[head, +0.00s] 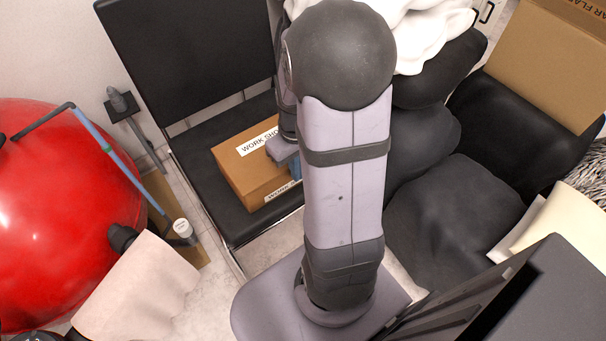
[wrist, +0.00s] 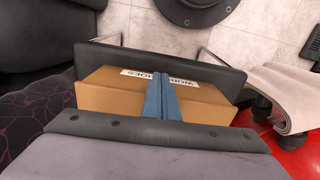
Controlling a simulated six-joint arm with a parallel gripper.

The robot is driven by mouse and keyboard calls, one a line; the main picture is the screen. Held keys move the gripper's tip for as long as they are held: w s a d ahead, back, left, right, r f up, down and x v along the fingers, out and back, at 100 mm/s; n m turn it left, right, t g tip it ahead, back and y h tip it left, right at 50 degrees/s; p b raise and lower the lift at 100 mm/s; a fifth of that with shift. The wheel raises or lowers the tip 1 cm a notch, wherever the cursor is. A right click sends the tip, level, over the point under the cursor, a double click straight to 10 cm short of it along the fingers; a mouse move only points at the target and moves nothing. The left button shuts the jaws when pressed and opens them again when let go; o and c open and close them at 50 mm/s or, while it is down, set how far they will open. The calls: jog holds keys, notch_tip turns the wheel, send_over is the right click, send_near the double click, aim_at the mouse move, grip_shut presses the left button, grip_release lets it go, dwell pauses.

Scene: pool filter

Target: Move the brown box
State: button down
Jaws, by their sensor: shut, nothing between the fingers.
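The brown box (head: 245,167) sits on the black seat of a chair (head: 205,124) in the head view. It has white labels reading "WORK SHO…", and part of it is hidden behind my arm. In the wrist view the box (wrist: 110,92) lies just beyond my fingers, with its label upside down. My gripper (wrist: 160,82) has its blue fingers together and empty, overlapping the middle of the box in that view. In the head view my gripper (head: 294,165) is partly hidden by my arm at the box's right side. I cannot tell whether the fingers touch the box.
A large red tank (head: 60,210) stands at left, with a blue pole (head: 110,150) and a pinkish cloth (head: 135,285) beside it. Black bags (head: 455,205) and an open cardboard box (head: 545,65) crowd the right. Pale floor tiles (wrist: 160,35) show by the chair.

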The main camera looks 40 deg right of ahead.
aim_at(262, 134)
jog(key=shift+w, duration=0.3)
jog(key=w+p, duration=0.2)
jog(key=w, duration=0.3)
jog(key=w+p, duration=0.2)
jog(key=w, duration=0.3)
jog(key=w+p, duration=0.1)
jog(key=w, duration=0.4)
jog(key=shift+a+p, duration=0.3)
jog(key=shift+p, duration=0.1)
jog(key=shift+s, duration=0.15)
jog(key=shift+s+r, duration=0.1)
jog(key=shift+s, duration=0.4)
jog(key=s+p, duration=0.1)
jog(key=s, duration=0.2)
jog(key=shift+s+d+r, duration=0.1)
notch_tip(262, 134, up, 10)
jog(key=p, duration=0.1)
jog(key=shift+p, duration=0.3)
